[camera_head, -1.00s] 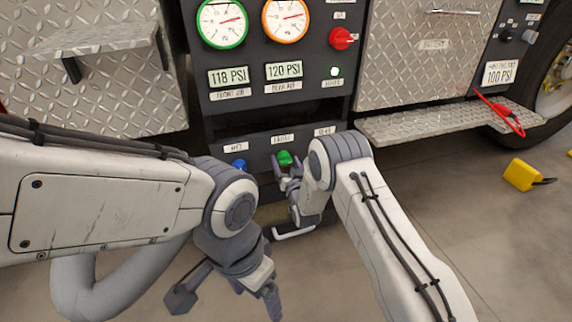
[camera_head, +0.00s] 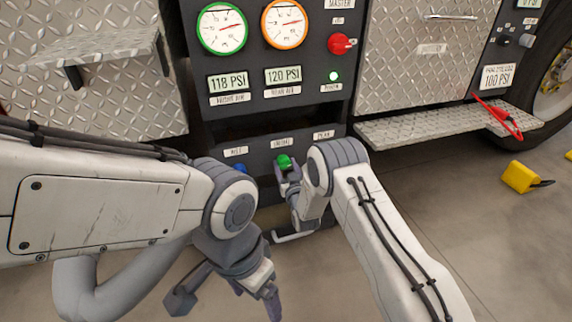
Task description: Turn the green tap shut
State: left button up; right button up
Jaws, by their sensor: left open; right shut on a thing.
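The green tap (camera_head: 284,161) sits on the lower dark panel (camera_head: 262,158), under the middle label. My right gripper (camera_head: 287,171) is at the green tap, with its fingers closed on it. The fingers and wrist cover the tap's lower part. My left gripper (camera_head: 227,300) hangs low in front of the panel, open and empty, with its jaws spread apart. A blue tap (camera_head: 239,168) shows left of the green one, partly hidden by my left arm.
Above are two gauges, the green-rimmed one (camera_head: 222,28) and the orange-rimmed one (camera_head: 285,24), and a red switch (camera_head: 341,44). A diamond-plate step (camera_head: 430,124) juts out at the right. A yellow wheel chock (camera_head: 520,177) lies on the floor, which is open at the right.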

jog(key=n, duration=0.2)
jog(key=n+p, duration=0.1)
jog(key=n, duration=0.1)
jog(key=shift+s+a, duration=0.15)
jog(key=shift+a, duration=0.15)
jog(key=n+p, duration=0.1)
jog(key=n, duration=0.2)
jog(key=shift+f+n+y, duration=0.15)
jog(key=shift+n+y, duration=0.25)
jog(key=n+p, duration=0.1)
jog(key=n, duration=0.3)
jog(key=shift+n+y, duration=0.3)
jog(key=shift+n, duration=0.1)
jog(key=shift+f+n+p, duration=0.2)
jog(key=shift+n+p, duration=0.35)
jog(key=shift+n, duration=1.05)
jog(key=o, duration=1.3)
jog(key=shift+f, duration=0.1)
jog(key=shift+d, duration=0.1)
jog(key=shift+d+r, duration=0.1)
jog(key=shift+r, duration=0.1)
